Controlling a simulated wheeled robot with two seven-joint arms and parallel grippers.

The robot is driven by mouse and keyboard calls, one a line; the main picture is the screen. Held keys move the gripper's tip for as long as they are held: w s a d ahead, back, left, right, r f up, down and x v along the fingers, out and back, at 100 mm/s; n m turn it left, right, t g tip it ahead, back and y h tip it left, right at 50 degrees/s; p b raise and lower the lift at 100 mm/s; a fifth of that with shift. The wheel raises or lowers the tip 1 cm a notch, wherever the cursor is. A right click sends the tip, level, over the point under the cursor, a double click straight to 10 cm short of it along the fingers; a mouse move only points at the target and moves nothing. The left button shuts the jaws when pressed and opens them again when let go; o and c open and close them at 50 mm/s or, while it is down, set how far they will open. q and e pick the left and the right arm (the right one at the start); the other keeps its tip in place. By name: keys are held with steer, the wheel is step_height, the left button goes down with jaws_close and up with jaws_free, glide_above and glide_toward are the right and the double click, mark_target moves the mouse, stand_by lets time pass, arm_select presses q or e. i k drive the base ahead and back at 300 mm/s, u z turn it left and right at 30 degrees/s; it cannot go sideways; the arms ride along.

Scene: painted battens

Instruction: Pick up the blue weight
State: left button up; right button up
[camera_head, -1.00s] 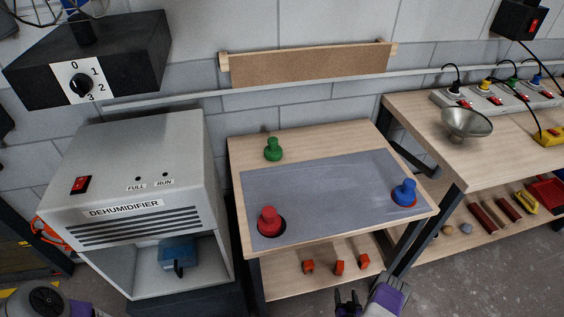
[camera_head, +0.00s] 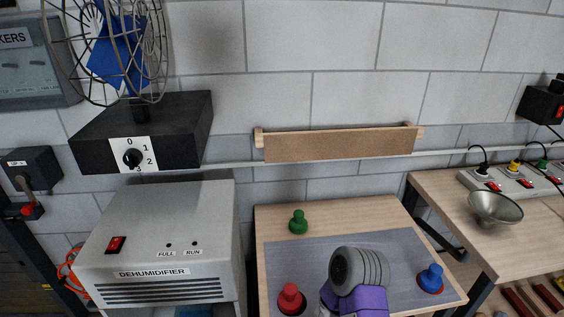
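The blue weight (camera_head: 431,278) stands upright on a red spot at the right end of the grey mat (camera_head: 300,257) on the small wooden table. The red weight (camera_head: 290,298) stands on a dark spot at the mat's left front. The green weight (camera_head: 298,222) stands on bare wood at the back left. My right arm, purple and grey, reaches over the middle of the mat, left of the blue weight. Its gripper fingers do not show. My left gripper is out of view.
The dehumidifier (camera_head: 158,247) stands left of the table. A fan (camera_head: 118,50) on a black box (camera_head: 180,135) is above it. A wooden rail (camera_head: 340,145) is on the wall behind. A bench with a metal bowl (camera_head: 495,207) and a power strip (camera_head: 515,185) stands right.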

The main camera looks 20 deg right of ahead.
mark_target(430, 280)
steer(key=z, duration=2.05)
steer(key=k, duration=0.5)
steer(key=z, duration=1.25)
steer(key=i, duration=0.85)
steer(key=u, duration=1.3)
